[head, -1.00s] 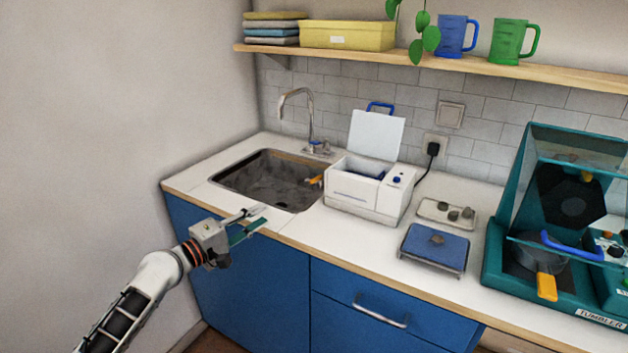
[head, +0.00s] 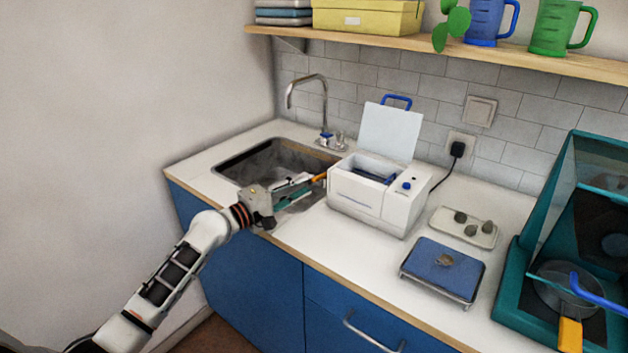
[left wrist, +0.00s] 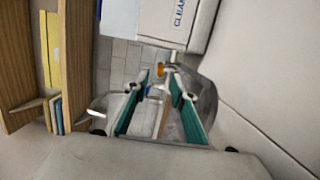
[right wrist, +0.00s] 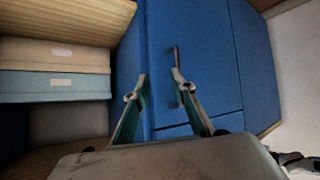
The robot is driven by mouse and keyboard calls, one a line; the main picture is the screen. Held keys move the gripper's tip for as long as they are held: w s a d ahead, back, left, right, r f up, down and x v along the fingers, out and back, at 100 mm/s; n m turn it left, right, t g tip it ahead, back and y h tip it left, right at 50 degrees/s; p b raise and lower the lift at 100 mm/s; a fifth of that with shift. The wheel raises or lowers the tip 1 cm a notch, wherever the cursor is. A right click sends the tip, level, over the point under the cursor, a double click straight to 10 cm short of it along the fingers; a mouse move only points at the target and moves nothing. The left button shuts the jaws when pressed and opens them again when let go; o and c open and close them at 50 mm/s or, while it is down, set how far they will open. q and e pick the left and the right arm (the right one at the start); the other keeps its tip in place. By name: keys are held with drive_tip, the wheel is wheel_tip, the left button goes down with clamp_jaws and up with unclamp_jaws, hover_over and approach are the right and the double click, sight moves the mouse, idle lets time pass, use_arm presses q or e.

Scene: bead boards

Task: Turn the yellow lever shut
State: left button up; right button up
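The yellow lever (head: 321,176) is on the left side of the white cleaner (head: 368,212), on the sink side. It is small and partly hidden by my left gripper in the head view, so its exact angle is hard to tell. My left gripper (head: 312,183) reaches over the sink edge, its fingertips close to the lever. In the left wrist view the lever (left wrist: 160,69) shows between and just beyond the open fingertips (left wrist: 159,74); contact cannot be told. My right gripper (right wrist: 160,74) is open and empty, facing the blue cabinet (right wrist: 205,60).
The sink (head: 262,160) with its tap (head: 324,105) lies left of the cleaner, whose lid (head: 390,132) stands open. A blue-topped scale (head: 443,265), a tray of stones (head: 440,220) and a teal tumbler station (head: 530,245) are to the right.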

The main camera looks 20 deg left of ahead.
sight(312, 181)
use_arm(q)
drive_tip(key=x, duration=0.3)
drive_tip(key=shift+w+d, duration=0.2)
drive_tip(key=shift+w, duration=0.1)
drive_tip(key=shift+w+d, duration=0.25)
drive_tip(key=shift+w, duration=0.1)
drive_tip(key=shift+c, duration=0.4)
clamp_jaws()
